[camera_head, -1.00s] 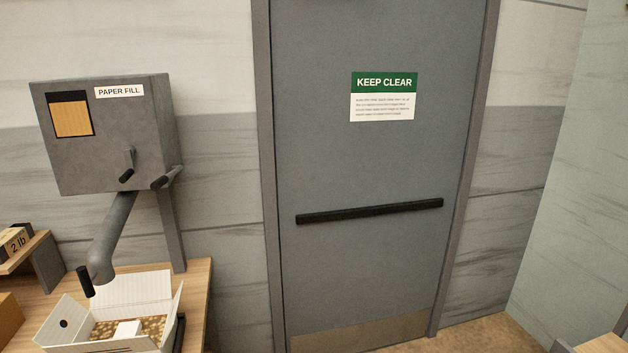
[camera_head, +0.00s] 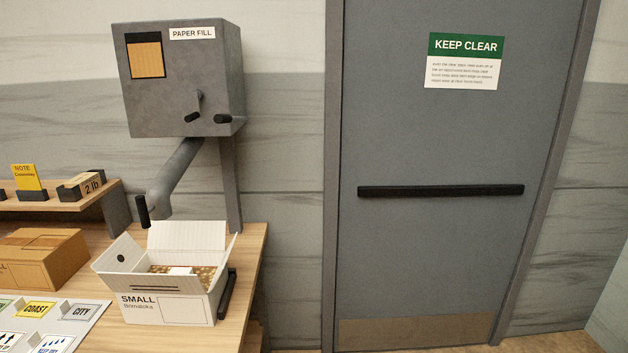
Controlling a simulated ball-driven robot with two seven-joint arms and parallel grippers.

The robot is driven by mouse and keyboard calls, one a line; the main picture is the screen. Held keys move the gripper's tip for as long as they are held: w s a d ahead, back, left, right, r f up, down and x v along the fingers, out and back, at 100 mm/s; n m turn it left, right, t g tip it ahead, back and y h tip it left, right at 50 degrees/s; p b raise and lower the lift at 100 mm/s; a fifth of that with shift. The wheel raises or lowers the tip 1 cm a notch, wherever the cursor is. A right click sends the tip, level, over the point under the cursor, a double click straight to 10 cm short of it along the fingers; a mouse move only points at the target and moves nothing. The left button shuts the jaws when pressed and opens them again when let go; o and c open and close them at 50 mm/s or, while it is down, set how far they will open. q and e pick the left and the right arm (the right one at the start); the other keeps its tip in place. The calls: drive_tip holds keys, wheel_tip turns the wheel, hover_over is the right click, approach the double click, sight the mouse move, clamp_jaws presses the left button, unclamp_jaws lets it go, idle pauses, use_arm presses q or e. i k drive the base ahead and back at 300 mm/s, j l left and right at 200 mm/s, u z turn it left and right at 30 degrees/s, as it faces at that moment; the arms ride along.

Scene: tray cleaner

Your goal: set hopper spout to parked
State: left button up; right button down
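The hopper (camera_head: 182,85) is a grey box labelled PAPER FILL on a post at the left, with a small window and two black-tipped handles on its lower right. Its grey spout (camera_head: 178,172) slants down and left from underneath, with a black grip (camera_head: 143,211) at its lower end. The spout's mouth is above the back left of an open white carton (camera_head: 165,308) marked SMALL, which holds brown fill and a white item. Neither of my grippers shows in this view.
A wooden bench (camera_head: 235,290) carries the carton, a closed brown box (camera_head: 42,258) and a sheet of labels (camera_head: 50,318). A shelf at the left holds a yellow note (camera_head: 25,177) and a 2 lb block (camera_head: 83,186). A grey door (camera_head: 440,130) stands right of the bench.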

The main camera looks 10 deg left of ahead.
sight(156, 207)
drive_tip(key=u, duration=1.3)
